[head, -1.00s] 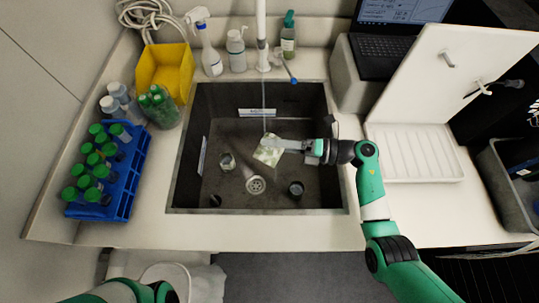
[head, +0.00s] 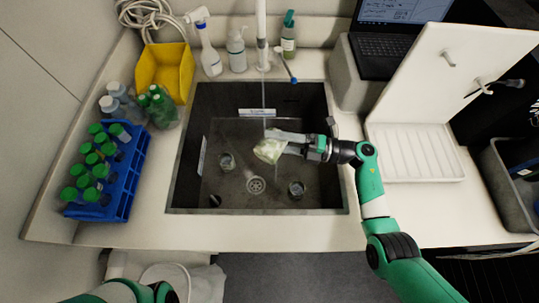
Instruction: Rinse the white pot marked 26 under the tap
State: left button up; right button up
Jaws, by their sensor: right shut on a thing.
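The white pot (head: 267,152) is in my right gripper (head: 282,140), over the sink basin (head: 210,135). The gripper is shut on it. The pot is tilted, with greenish-white marks on it; no number can be read. A thin stream of water (head: 263,105) runs down from the tap (head: 262,50) to the pot's upper edge. Whether it lands inside or outside the pot I cannot tell. My left arm shows at the bottom left edge; its gripper is out of view.
Two small jars (head: 227,162) and (head: 296,188) stand in the sink near the drain (head: 255,185). A blue rack (head: 122,185) of green-capped bottles is left of the sink. A white drying tray (head: 415,165) and a laptop (head: 392,45) are at right.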

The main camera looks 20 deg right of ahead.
dwell(0.3)
jog(key=shift+w+d+r+m+y, duration=0.15)
jog(key=shift+m+y, duration=0.15)
jog(key=shift+m, duration=0.6)
jog(key=n, duration=0.2)
jog(key=shift+s+a+f+n+g+h, duration=0.2)
jog(key=shift+a+n+g+h, duration=0.1)
jog(key=shift+h, duration=0.1)
jog(key=shift+f+n+h, duration=0.2)
jog(key=shift+n+h, duration=0.1)
jog(key=shift+n, duration=0.3)
jog(key=shift+s+a, duration=0.1)
